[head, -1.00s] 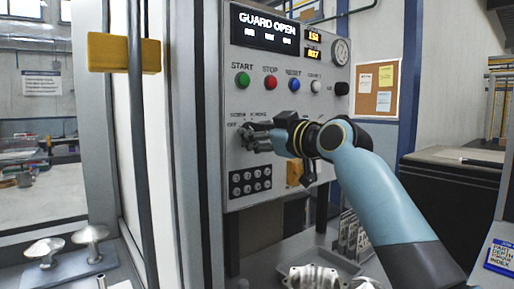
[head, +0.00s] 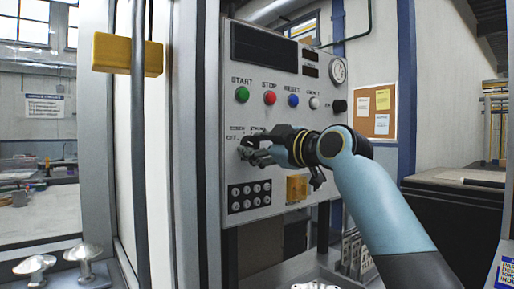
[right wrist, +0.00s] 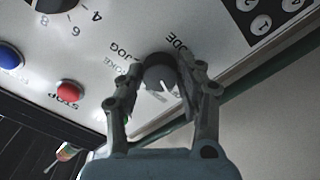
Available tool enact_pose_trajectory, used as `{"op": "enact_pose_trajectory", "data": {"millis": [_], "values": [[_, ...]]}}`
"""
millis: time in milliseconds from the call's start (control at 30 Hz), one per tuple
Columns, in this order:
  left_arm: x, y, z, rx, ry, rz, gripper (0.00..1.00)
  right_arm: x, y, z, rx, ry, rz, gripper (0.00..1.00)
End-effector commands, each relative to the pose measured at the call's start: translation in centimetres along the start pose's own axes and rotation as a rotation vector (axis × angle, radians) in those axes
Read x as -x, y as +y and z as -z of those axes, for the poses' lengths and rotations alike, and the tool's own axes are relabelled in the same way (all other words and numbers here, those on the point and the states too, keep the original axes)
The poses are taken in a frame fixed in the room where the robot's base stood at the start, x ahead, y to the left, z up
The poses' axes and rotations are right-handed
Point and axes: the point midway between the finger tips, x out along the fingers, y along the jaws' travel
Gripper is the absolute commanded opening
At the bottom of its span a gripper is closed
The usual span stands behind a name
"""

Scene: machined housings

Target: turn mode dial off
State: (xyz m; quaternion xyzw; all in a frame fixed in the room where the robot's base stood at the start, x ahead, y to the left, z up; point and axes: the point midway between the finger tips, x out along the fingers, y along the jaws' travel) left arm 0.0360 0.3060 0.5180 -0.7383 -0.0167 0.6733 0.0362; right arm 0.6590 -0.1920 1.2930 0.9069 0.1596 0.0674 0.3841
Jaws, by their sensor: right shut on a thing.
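The mode dial (right wrist: 158,76) is a dark round knob with a white pointer mark, on a light grey control panel (head: 262,118). In the right wrist view it sits between the two fingers of my right gripper (right wrist: 160,70), with the printed words MODE and JOG beside it. My right gripper is shut on the dial. In the head view my right gripper (head: 247,153) reaches the panel from the right and hides most of the dial. The display (head: 263,46) at the top of the panel is dark. My left gripper is not in view.
Green (head: 242,94), red (head: 269,97), blue (head: 293,100) and white (head: 314,103) buttons sit above my gripper. A black button block (head: 249,195) and a yellow part (head: 297,188) are below it. A yellow block (head: 127,54) is on the frame at left.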

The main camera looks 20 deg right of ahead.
Motion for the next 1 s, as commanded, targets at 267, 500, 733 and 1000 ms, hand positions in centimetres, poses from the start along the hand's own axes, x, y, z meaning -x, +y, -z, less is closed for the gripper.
{"op": "enact_pose_trajectory", "data": {"millis": [267, 500, 733, 1000], "values": [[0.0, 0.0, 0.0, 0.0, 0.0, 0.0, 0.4, 0.0, 0.0, 0.0, 0.0, -0.001, 0.001, 0.53], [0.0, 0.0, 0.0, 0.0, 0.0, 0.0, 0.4, 0.0, 0.0, 0.0, -0.001, 0.0, 0.0, 0.6], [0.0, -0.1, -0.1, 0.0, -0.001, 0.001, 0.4, 1.5, 0.0, -0.2, 0.002, -0.002, 0.0, 0.6], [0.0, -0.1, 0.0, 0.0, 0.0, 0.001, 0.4, 7.5, 0.0, -0.2, 0.007, -0.004, 0.001, 0.6]]}}
